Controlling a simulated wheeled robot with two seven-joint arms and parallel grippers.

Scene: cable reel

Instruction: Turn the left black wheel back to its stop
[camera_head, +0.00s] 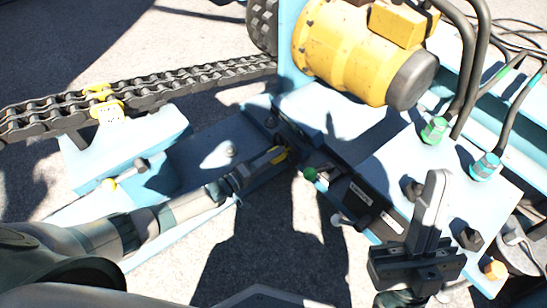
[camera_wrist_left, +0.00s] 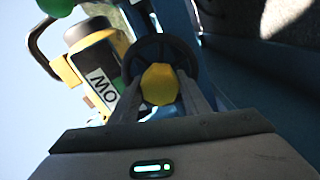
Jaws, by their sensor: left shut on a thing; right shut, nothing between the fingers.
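The black wheel (camera_wrist_left: 188,53) shows in the left wrist view as a dark ring with a yellow faceted hub (camera_wrist_left: 161,84). The fingers of my left gripper (camera_head: 279,156) stand on both sides of the hub and are shut on it. The lower part of the wheel is hidden behind the hub and fingers. In the head view my left arm reaches in from the left to the shaded middle of the light blue machine, where the wheel itself cannot be made out. My right gripper (camera_head: 438,178) is shut and empty, above the machine's right side.
A yellow motor (camera_head: 345,50) stands at the top. A chain (camera_head: 190,82) runs across the upper left. Green (camera_head: 434,130) and teal (camera_head: 485,166) hose fittings carry black hoses at right. A green knob (camera_head: 310,174) is just right of my left gripper.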

